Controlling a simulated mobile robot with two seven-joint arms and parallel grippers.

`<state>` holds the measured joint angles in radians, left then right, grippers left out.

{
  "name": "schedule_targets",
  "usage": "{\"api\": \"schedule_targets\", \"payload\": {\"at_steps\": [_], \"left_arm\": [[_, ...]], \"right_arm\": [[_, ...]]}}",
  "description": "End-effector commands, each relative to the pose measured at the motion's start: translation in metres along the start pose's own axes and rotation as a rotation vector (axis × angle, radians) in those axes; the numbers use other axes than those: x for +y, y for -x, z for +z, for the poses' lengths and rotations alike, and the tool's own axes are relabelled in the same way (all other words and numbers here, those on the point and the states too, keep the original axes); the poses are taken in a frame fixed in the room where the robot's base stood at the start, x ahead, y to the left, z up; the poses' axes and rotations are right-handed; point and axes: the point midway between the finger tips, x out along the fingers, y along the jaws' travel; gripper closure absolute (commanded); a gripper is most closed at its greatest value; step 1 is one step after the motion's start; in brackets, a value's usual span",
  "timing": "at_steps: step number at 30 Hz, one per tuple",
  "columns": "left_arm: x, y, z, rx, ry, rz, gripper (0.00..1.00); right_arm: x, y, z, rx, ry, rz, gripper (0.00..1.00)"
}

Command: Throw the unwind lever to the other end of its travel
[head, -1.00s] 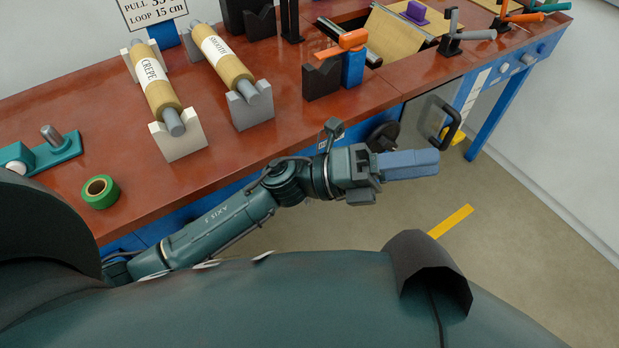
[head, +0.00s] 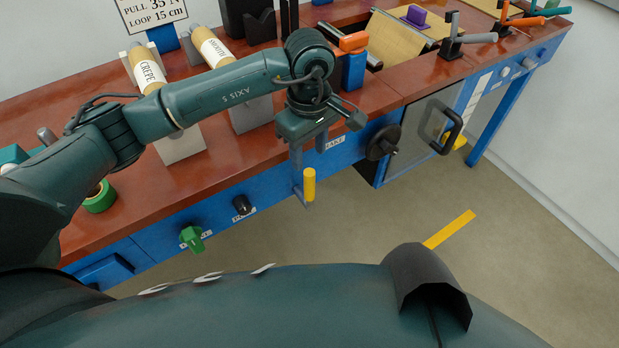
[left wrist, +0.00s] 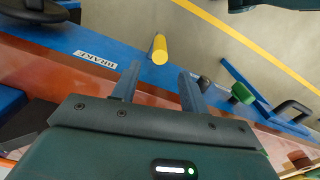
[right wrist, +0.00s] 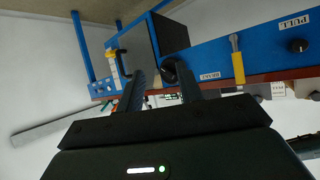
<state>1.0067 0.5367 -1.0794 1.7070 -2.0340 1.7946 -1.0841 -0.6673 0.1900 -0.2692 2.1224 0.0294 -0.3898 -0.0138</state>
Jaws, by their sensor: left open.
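A yellow-handled lever (head: 309,185) on a grey arm stands out from the bench's blue front panel, right below my left gripper (head: 309,150). I read no unwind label on it. My left gripper is open, its fingers pointing down, just above the yellow handle. In the left wrist view the handle (left wrist: 160,49) lies beyond the gap between the fingertips (left wrist: 158,70), and I see no contact. The yellow handle also shows in the right wrist view (right wrist: 238,67). My right gripper (right wrist: 161,80) is open and empty, apart from the bench, and does not show in the head view.
On the front panel are a black brake handwheel (head: 383,142), a black knob (head: 242,205) and a green knob (head: 192,238). Grey (head: 480,37), orange (head: 524,22) and teal (head: 550,11) handled levers stand at the bench's far right. The floor in front is clear.

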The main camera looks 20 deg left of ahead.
Motion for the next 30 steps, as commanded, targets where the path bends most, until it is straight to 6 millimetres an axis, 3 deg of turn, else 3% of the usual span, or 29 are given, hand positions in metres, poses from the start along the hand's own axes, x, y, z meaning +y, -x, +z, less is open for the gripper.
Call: {"api": "schedule_targets", "payload": {"at_steps": [6, 13, 26, 30], "left_arm": [[-0.001, -0.048, 0.002, -0.004, 0.000, -0.004, 0.56], [0.000, -0.084, 0.002, -0.004, 0.001, 0.000, 0.56], [0.001, -0.097, 0.002, -0.003, 0.000, 0.002, 0.56], [0.001, -0.097, 0.002, -0.003, 0.000, 0.002, 0.65]], "right_arm": [[0.004, 0.001, 0.006, -0.024, -0.009, 0.014, 0.64], [0.004, 0.002, 0.005, -0.028, -0.019, 0.020, 0.64], [0.004, 0.002, 0.006, -0.032, -0.018, 0.020, 0.64], [0.004, 0.002, 0.006, -0.032, -0.016, 0.019, 0.64]]}}
